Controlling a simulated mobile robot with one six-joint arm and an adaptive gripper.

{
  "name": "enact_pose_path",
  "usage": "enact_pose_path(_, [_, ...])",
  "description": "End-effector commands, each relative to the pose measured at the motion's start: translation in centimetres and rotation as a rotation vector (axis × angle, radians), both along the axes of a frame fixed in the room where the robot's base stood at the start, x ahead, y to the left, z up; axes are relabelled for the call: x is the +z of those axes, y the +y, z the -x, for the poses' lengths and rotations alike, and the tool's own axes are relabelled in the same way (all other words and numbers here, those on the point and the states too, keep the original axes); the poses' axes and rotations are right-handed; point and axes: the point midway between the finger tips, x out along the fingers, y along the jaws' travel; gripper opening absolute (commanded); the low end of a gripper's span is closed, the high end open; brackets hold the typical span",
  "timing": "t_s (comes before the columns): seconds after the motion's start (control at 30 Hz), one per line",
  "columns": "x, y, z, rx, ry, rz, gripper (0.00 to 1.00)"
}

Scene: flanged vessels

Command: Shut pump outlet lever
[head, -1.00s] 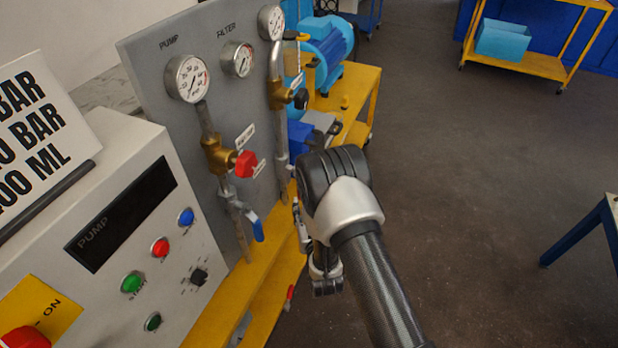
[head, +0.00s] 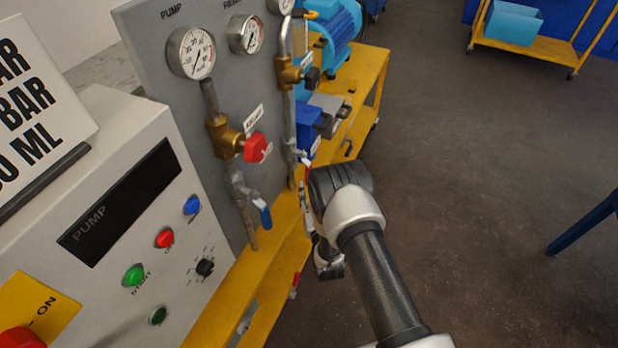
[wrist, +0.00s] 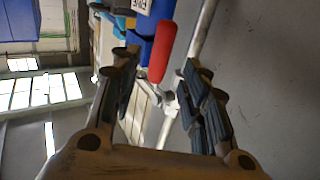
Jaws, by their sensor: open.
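A blue lever (head: 263,213) hangs slanting down on the pipe below the PUMP gauge (head: 190,52). A red lever shows partly beside my wrist (head: 307,173) in the head view. In the wrist view a red lever handle (wrist: 163,50) stands beyond and between my open fingers (wrist: 158,75), beside a grey pipe (wrist: 203,32). No contact with it is visible. I cannot tell which lever is the pump outlet one. In the head view my wrist hides most of the gripper, which is close to the panel's right-hand pipe.
The grey panel (head: 155,85) carries gauges and red and black valve knobs. A control box (head: 110,190) with buttons stands at the left. Yellow frame rails (head: 265,275) run below. A blue pump motor (head: 335,30) is behind.

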Motion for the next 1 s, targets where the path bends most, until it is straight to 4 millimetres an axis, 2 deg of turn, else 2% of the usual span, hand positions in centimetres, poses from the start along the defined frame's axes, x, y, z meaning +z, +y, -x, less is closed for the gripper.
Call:
enact_pose_path(0.03, [-0.1, 0.3, -1.1, 0.0, -0.005, -0.001, 0.41])
enact_pose_path(0.2, [-0.1, 1.0, -4.2, 0.0, -0.004, -0.001, 0.41])
enact_pose_path(0.4, [-0.1, 1.5, -6.3, 0.0, 0.0, 0.0, 0.41])
enact_pose_path(0.77, [0.0, 1.7, -6.8, 0.0, 0.001, 0.0, 0.41])
enact_pose_path(1.0, [0.0, 1.7, -6.8, 0.0, 0.001, 0.0, 0.26])
